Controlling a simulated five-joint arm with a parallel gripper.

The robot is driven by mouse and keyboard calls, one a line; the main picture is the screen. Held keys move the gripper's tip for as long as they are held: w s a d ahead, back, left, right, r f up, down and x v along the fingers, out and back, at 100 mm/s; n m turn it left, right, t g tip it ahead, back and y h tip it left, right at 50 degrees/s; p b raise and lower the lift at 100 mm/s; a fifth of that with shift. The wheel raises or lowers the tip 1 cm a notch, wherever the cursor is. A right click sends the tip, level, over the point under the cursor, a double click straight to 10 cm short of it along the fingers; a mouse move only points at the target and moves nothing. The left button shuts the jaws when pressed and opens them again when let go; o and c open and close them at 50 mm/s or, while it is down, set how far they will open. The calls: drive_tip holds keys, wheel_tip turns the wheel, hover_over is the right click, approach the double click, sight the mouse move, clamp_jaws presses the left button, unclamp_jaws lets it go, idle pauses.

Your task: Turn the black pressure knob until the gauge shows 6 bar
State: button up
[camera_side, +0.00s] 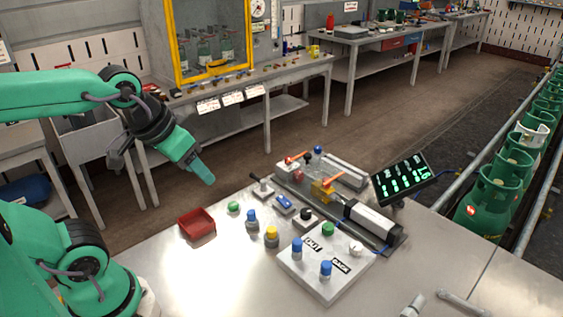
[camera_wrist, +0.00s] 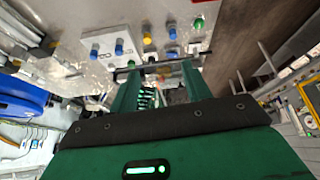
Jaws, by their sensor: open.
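My gripper (camera_side: 203,172) hangs in the air above the left part of the metal table, apart from the fixtures. In the wrist view its two green fingers (camera_wrist: 160,85) are spread with nothing held between them. A small black knob (camera_side: 306,213) on a pale base stands near the middle of the table, right of the gripper. I cannot pick it out surely in the wrist view. A tilted black display (camera_side: 404,178) with green characters stands at the right; its figures are too small to read. A round white dial (camera_side: 258,9) is on the cabinet behind; its reading is unclear.
A white panel (camera_side: 335,284) with blue, green and white knobs stands in front. A red tray (camera_side: 196,224) stands at the left. The front left of the table is clear. Green gas bottles (camera_side: 486,204) line the right.

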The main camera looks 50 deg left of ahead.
drive_tip(key=w+d+n+g, duration=0.1)
drive_tip(key=w+n+g, duration=0.1)
drive_tip(key=w+n, duration=0.45)
drive_tip(key=n+g, duration=0.3)
drive_tip(key=n, duration=0.9)
hover_over(306, 211)
wheel_tip(306, 211, down, 14)
drive_tip(key=shift+f, duration=0.15)
drive_tip(key=shift+f, duration=3.9)
drive_tip(key=shift+c, duration=0.2)
drive_tip(key=c, duration=1)
